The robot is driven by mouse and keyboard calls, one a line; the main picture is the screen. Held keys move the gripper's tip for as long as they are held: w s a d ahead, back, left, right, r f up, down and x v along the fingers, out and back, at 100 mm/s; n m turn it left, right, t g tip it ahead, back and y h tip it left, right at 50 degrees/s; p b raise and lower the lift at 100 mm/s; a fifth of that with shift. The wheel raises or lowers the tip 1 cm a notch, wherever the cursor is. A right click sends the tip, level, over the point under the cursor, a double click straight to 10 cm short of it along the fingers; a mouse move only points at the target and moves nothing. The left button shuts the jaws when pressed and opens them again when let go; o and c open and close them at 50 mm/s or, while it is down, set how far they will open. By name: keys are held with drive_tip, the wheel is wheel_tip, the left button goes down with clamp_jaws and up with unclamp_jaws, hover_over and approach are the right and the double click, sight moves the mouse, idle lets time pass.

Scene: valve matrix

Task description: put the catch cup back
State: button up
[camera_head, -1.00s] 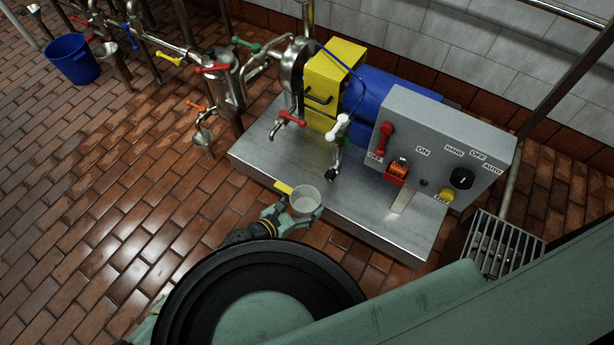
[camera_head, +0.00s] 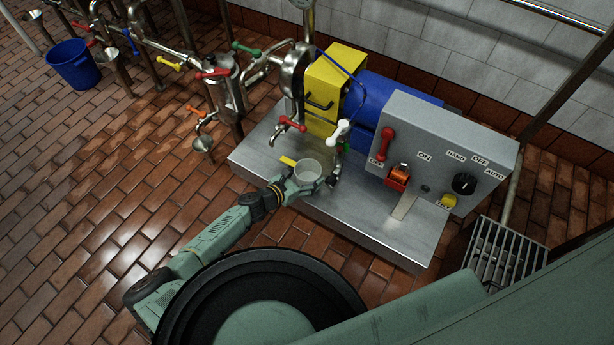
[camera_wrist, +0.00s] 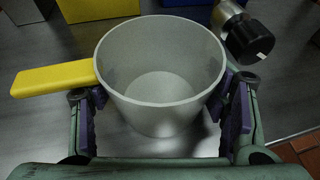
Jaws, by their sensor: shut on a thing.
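The catch cup (camera_head: 308,173) is a grey, open-topped cup with a yellow handle (camera_head: 288,162) pointing left. It looks empty inside in the wrist view (camera_wrist: 160,75). My gripper (camera_head: 305,184) is shut on the cup, with one purple-padded finger on each side of its wall. The cup is upright over the front part of the metal plinth; I cannot tell whether it touches the surface. A black-tipped outlet (camera_wrist: 248,40) is close to the right of the cup's rim in the wrist view.
The metal plinth (camera_head: 370,222) carries a yellow housing (camera_head: 325,85), a blue motor (camera_head: 375,95) and a grey control box (camera_head: 440,150). Red (camera_head: 293,124) and white (camera_head: 338,131) valve levers hang just behind the cup. A floor grate (camera_head: 505,255) is at the right.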

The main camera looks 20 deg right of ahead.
drive_tip(key=shift+f, duration=0.2)
drive_tip(key=o, duration=1.3)
drive_tip(key=shift+c, duration=0.2)
drive_tip(key=shift+r, duration=0.1)
drive_tip(key=shift+a+r, duration=0.1)
drive_tip(key=shift+r, duration=0.05)
drive_tip(key=v, duration=1.1)
drive_tip(key=shift+s+a+p, duration=0.25)
drive_tip(key=shift+p, duration=0.05)
drive_tip(key=shift+r, duration=0.15)
